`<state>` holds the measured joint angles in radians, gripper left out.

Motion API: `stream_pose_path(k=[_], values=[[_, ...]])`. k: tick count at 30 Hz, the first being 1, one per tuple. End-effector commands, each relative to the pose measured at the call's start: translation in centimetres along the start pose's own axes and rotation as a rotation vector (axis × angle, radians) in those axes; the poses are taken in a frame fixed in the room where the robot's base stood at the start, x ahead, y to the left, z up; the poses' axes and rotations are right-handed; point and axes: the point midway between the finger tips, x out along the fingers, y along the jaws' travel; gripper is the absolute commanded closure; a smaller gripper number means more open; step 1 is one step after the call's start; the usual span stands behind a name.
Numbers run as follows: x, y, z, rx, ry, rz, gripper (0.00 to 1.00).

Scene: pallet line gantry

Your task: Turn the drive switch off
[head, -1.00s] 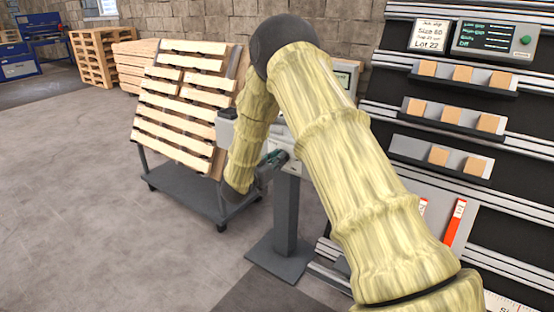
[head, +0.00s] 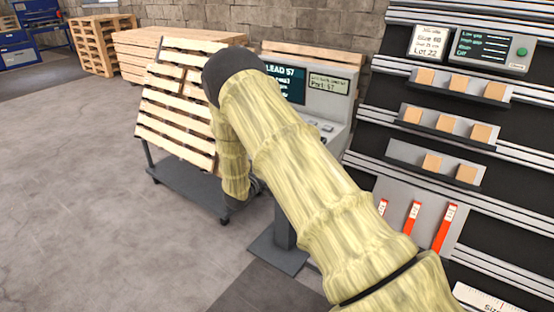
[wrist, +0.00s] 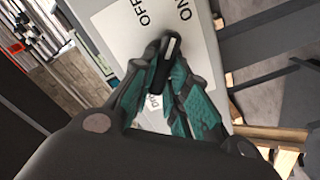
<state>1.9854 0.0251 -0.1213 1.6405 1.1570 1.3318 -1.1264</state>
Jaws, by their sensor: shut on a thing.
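The drive switch (wrist: 171,48) shows in the wrist view as a black lever with a white stripe, on a pale plate (wrist: 118,22) printed OFF and ON. Its lever lies between my fingertips, below and between the two words; I cannot tell for certain which one it points to. My gripper (wrist: 168,62) has its teal-padded fingers closed on the lever. A small label shows partly between the fingers. In the head view the grey control console (head: 340,112) stands behind my arm with lit displays. My arm hides the switch and the fingertips there.
A dark cart (head: 185,190) with a tilted slatted pallet (head: 178,112) stands left of the console. A rack (head: 400,165) with shelves of wooden blocks and red-marked gauges stands at right. Stacked pallets (head: 98,45) are at the back. The floor (head: 90,220) at left is open.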

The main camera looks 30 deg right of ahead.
Motion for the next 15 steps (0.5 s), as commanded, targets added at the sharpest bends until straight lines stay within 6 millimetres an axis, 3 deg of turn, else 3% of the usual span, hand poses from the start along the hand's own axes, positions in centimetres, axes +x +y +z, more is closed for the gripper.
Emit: stream_pose_path(k=[15], values=[[-0.1, -0.48, 0.03, -0.47, 0.001, -0.002, 1.0]])
